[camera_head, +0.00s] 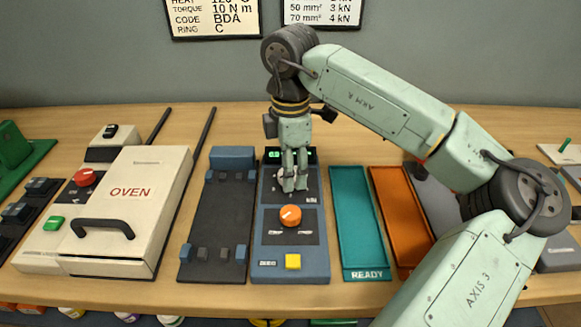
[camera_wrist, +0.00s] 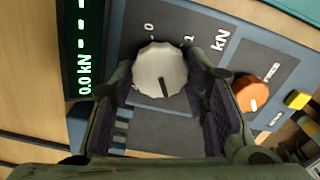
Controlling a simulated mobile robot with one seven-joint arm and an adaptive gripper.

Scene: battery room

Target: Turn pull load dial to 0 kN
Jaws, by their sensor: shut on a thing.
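The pull load dial (camera_wrist: 158,68) is a pale, ridged round knob on the blue-grey pull tester (camera_head: 258,225). My gripper (camera_head: 294,186) reaches down onto the upper part of the tester and mostly hides the dial in the head view. In the wrist view my gripper (camera_wrist: 165,82) has one finger on each side of the dial and is shut on it. The dial's black mark lies on its lower half, pointing down in the picture. The printed 0 and 1 are above the dial; other scale marks are hidden. The green display (camera_wrist: 84,60) reads 0.0 kN.
The tester also has an orange knob (camera_head: 290,216) and a yellow button (camera_head: 293,261). A dark fixture (camera_head: 215,225) stands to its left, beyond it the white oven (camera_head: 130,200). A teal READY tray (camera_head: 362,272) and an orange tray (camera_head: 402,222) are to its right.

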